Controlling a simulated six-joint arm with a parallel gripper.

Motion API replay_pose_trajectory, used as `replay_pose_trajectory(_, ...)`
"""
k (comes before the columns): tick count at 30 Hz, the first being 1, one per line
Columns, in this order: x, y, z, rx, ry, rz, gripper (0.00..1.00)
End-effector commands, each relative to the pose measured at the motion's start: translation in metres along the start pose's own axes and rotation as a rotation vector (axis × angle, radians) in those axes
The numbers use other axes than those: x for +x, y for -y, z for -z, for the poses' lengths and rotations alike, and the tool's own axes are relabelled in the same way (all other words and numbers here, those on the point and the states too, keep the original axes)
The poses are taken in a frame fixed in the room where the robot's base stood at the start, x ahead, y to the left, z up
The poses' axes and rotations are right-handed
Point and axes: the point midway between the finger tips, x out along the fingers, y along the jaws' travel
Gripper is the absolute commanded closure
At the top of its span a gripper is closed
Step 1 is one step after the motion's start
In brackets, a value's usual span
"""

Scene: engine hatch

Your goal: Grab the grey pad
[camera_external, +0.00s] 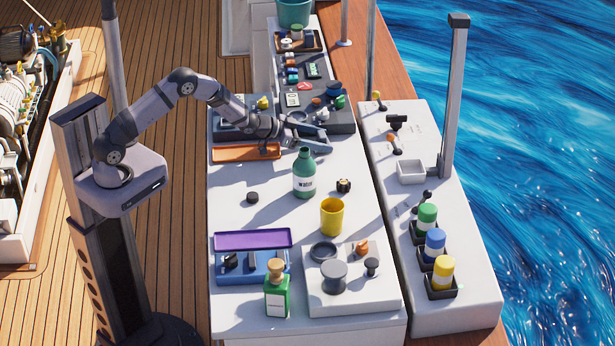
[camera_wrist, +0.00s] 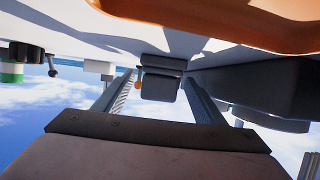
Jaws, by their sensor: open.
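My gripper (camera_external: 308,134) is open above the back part of the white table, near the orange tray. In the wrist view its two fingers (camera_wrist: 158,92) stand apart with a gap between them. A dark grey block (camera_wrist: 160,76) shows in that gap, beyond the fingertips. It may be the grey pad, but I cannot tell for sure. It appears apart from the fingers. In the external view I cannot pick out the pad with certainty; my gripper and wrist cover part of that area.
A green water bottle (camera_external: 304,180) stands just in front of my gripper, with a yellow cup (camera_external: 331,217) further forward. A dark panel (camera_external: 345,118) with small parts lies behind. The table's left middle is mostly clear.

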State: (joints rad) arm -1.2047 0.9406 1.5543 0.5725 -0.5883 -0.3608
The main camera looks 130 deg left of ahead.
Motion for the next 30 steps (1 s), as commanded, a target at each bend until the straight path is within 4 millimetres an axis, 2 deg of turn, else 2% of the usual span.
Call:
replay_pose_trajectory(11, 0.0071, -0.0005, -0.0004, 0.000, 0.000, -0.001, 0.36)
replay_pose_trajectory(12, 0.0071, -0.0005, -0.0004, 0.000, 0.000, -0.001, 0.38)
replay_pose_trajectory(17, 0.0070, -0.0004, -0.0003, 0.000, 0.000, -0.001, 0.77)
replay_pose_trajectory(26, 0.0065, -0.0004, 0.0015, 0.001, -0.002, -0.001, 0.77)
replay_pose_trajectory(30, 0.0037, -0.0004, 0.0089, 0.001, -0.004, -0.001, 0.77)
